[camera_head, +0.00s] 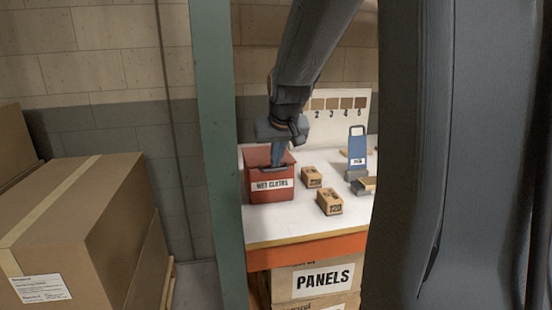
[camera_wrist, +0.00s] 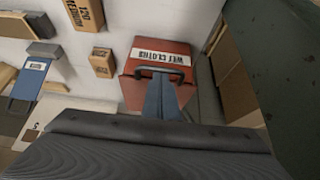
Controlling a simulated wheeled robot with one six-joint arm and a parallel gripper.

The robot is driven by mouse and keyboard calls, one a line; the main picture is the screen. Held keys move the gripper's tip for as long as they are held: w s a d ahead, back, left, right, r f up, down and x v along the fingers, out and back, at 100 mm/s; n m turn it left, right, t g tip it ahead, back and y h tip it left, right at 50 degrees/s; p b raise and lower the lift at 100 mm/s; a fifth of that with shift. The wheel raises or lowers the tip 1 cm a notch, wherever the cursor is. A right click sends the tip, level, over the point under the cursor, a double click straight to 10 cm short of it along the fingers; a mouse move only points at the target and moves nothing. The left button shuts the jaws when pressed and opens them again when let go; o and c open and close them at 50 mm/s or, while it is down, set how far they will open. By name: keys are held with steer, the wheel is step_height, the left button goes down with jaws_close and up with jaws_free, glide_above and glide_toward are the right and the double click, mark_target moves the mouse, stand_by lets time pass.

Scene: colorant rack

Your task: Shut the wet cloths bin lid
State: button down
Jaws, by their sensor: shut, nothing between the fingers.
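The red wet cloths bin (camera_head: 256,187) stands on the bench, its white label facing the front. In the wrist view the bin (camera_wrist: 136,94) shows a red top surface with a dark handle (camera_wrist: 160,71) beside the label. This top looks like the lid lying across the bin, but I cannot tell whether it is fully down. My gripper (camera_head: 274,164) is shut and empty, pointing down over the bin top. In the wrist view my gripper's fingertips (camera_wrist: 161,82) are close to the handle; I cannot tell whether they touch. The fingers and gripper body hide part of the top.
Two small cartons (camera_head: 330,201) (camera_head: 311,177) stand right of the bin, with a blue stand (camera_head: 357,148) beyond. A green post (camera_head: 217,160) rises left of the bench (camera_head: 290,231). Large cardboard boxes (camera_head: 95,230) stand at the left.

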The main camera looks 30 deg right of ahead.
steer(key=shift+f, duration=0.1)
steer(key=shift+s+f+b, duration=0.2)
steer(key=shift+f+b, duration=0.15)
steer(key=shift+f, duration=0.6)
steer(key=shift+s+a+f, duration=0.1)
steer(key=shift+s+f, duration=0.05)
steer(key=shift+f, duration=0.05)
steer(key=w+r+p+v, duration=0.1)
steer(key=w+v, duration=0.1)
steer(key=v, duration=1.1)
steer(key=shift+w+d+r+p, duration=0.2)
steer(key=shift+d+r+p, duration=0.2)
steer(key=shift+r, duration=0.25)
